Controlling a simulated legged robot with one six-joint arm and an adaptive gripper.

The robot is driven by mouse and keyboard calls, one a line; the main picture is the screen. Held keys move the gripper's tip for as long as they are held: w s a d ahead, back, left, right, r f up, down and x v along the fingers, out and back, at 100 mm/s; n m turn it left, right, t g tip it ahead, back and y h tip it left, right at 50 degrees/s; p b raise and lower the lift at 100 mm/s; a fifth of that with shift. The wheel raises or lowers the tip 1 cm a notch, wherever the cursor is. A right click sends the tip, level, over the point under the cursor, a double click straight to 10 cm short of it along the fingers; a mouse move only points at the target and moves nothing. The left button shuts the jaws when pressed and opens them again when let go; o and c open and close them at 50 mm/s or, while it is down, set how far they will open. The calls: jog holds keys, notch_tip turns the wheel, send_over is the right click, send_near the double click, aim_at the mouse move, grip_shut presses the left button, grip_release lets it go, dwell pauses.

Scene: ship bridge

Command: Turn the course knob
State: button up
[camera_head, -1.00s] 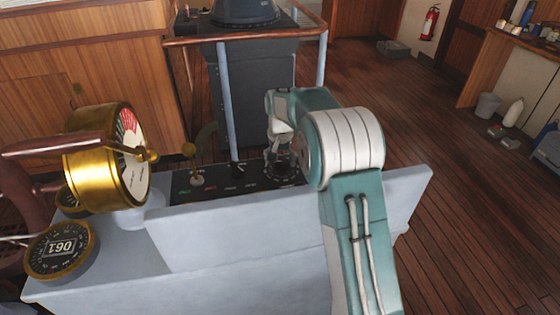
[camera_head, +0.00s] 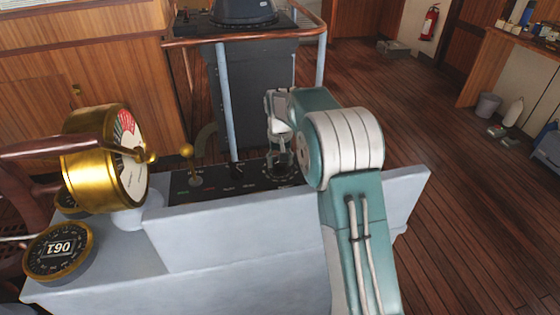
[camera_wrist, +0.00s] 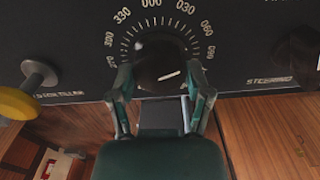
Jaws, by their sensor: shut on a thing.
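The course knob (camera_wrist: 158,62) is black and round with a white pointer line. It sits in a dial marked in degrees on the black console panel (camera_wrist: 245,50). In the wrist view the pointer line slants toward the right side of the scale, near 090. My gripper (camera_wrist: 161,84) has one finger on each side of the knob and is shut on it. In the head view my gripper (camera_head: 279,160) reaches down to the dial at the panel's right end and largely hides the knob.
A lever with a yellow ball (camera_head: 187,150) stands on the panel left of my gripper. A brass telegraph (camera_head: 92,165) and a round gauge (camera_head: 58,250) are further left. A copper-coloured rail (camera_head: 245,36) runs behind the panel. Open wooden floor lies to the right.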

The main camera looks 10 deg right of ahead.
jog(key=shift+s+f+n, duration=0.1)
jog(key=shift+f+n, duration=0.15)
jog(key=shift+n, duration=0.75)
jog(key=o, duration=1.1)
jog(key=shift+o, duration=0.2)
jog(key=shift+r, duration=0.1)
jog(key=shift+r, duration=0.15)
notch_tip(320, 180, up, 12)
jog(key=shift+f, duration=0.2)
jog(key=shift+a, duration=0.1)
